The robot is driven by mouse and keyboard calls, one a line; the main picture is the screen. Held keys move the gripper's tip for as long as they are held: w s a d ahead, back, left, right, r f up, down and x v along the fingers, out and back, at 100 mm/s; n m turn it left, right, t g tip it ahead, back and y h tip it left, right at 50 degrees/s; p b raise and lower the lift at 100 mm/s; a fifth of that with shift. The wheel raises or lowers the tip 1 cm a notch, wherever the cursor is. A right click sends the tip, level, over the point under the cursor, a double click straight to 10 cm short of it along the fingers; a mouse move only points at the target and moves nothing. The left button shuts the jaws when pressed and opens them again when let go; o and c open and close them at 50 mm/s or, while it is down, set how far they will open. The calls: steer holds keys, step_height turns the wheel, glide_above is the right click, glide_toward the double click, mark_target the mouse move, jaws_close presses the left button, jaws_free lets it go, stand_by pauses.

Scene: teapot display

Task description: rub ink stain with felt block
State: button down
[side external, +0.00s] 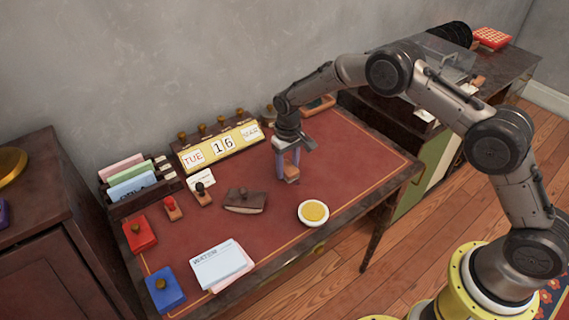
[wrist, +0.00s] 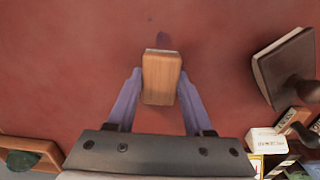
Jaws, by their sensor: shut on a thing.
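My gripper (side external: 288,176) is shut on the felt block (side external: 292,172), low over the red desk top. In the wrist view the block (wrist: 161,80) is wooden with a thin pale layer at its far end, held between two purple fingers. The block may cover part of the stain. I cannot tell whether the block touches the desk. The stain cannot be made out in the side view.
A brown rocker blotter (side external: 245,200) lies left of my gripper, and a round white dish with yellow filling (side external: 313,212) is in front. The date calendar (side external: 222,146) and a wooden tray (side external: 318,106) stand behind. Stamps, ink pads and papers fill the left side.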

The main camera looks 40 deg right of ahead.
mark_target(301, 193)
steer(key=shift+s, duration=3.6)
steer(key=shift+s+a, duration=0.15)
steer(key=shift+s, duration=0.1)
steer(key=shift+w+a, duration=0.35)
steer(key=shift+w, duration=4.8)
steer(key=shift+s, duration=4.9)
steer(key=shift+s+r, duration=0.1)
steer(key=shift+s, duration=0.1)
step_height(301, 193, up, 8)
steer(key=shift+w, duration=0.1)
